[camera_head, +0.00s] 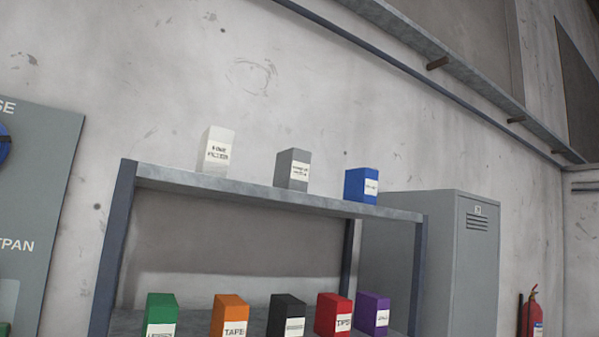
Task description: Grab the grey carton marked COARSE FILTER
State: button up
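A grey carton (293,169) stands upright on the top shelf (270,196) of a metal rack, near the middle. It has a white label whose print is too small to read. A white carton (215,151) stands to its left and a blue carton (361,186) to its right, with clear gaps between them. My gripper is not in view.
The lower shelf (126,322) holds green (160,309), orange (229,310), black (287,312), red (332,312) and purple (372,310) cartons. A grey locker (467,265) stands right of the rack, a fire extinguisher (532,314) farther right. A grey panel (40,190) is left.

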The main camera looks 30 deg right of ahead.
aim_at(292, 170)
jog(key=i+l+u, duration=0.15)
jog(key=l, duration=0.2)
jog(key=i+l+u, duration=0.1)
jog(key=l, duration=0.25)
jog(key=i+l+u, duration=0.15)
jog(key=l, duration=0.25)
jog(key=i+l+u, duration=0.15)
jog(key=l, duration=0.25)
jog(key=i, duration=0.1)
